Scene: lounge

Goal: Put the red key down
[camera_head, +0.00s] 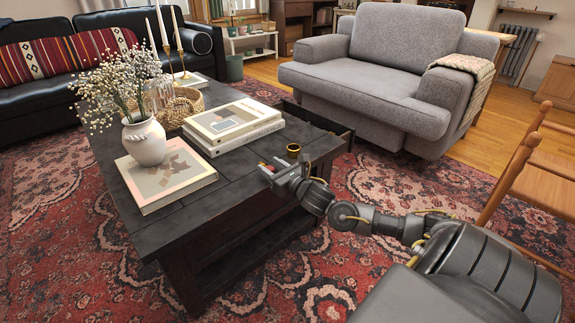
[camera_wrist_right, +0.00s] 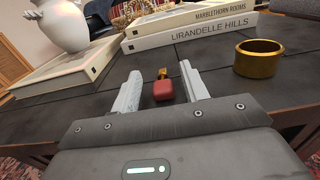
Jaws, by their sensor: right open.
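The red key (camera_wrist_right: 163,91) has a red head and a gold-coloured shaft. In the right wrist view it appears to lie on the dark coffee table (camera_wrist_right: 215,75) between the fingers. In the head view only a small red bit of the key (camera_head: 263,166) shows at my fingertips. My right gripper (camera_head: 270,166) is at the table's right edge, low over the top. Its fingers are open, one on each side of the key, with gaps visible. My left gripper is not in view.
A brass ring-shaped holder (camera_head: 293,150) stands close beside my right gripper. Stacked books (camera_head: 230,125), another book (camera_head: 165,175) and a white vase (camera_head: 145,142) with flowers occupy the table. A grey armchair (camera_head: 370,70) stands behind; a wooden chair (camera_head: 530,160) is at right.

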